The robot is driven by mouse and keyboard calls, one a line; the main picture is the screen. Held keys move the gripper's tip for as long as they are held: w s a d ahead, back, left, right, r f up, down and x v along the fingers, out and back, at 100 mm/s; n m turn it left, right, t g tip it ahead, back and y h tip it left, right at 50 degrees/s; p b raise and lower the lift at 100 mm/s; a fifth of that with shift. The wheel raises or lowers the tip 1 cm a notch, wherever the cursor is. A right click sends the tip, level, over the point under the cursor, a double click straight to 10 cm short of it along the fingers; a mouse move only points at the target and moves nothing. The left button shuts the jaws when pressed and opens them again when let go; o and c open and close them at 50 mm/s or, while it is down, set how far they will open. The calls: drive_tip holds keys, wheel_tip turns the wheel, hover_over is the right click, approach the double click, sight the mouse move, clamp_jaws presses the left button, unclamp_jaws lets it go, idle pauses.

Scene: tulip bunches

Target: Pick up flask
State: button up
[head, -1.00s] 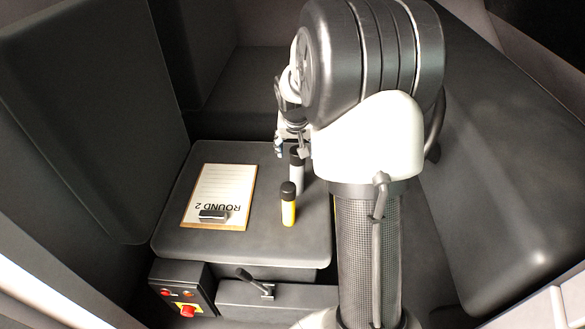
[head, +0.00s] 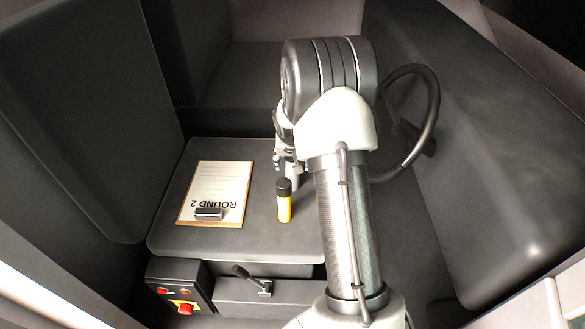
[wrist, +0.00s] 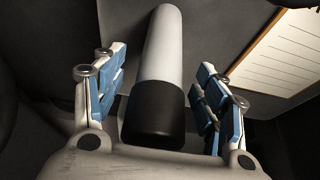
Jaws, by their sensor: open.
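A light grey cylindrical flask (wrist: 162,50) with a black cap stands between the two blue-padded fingers of my gripper (wrist: 158,68) in the wrist view. The gripper is open, with a visible gap on each side of the flask. The cap end is nearest the wrist, close to the palm. In the head view my gripper (head: 288,164) is low over the dark table, partly hidden by my arm. The grey flask is mostly hidden there behind the gripper and arm.
A yellow cylinder with a black cap (head: 284,204) stands on the dark table (head: 180,245) close to my gripper. Dark seats surround the table.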

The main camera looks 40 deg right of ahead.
drive_tip(key=shift+c, duration=0.2)
drive_tip(key=c, duration=1.2)
drive_tip(key=shift+r, duration=0.1)
drive_tip(key=shift+c, duration=0.4)
drive_tip(key=shift+r, duration=0.1)
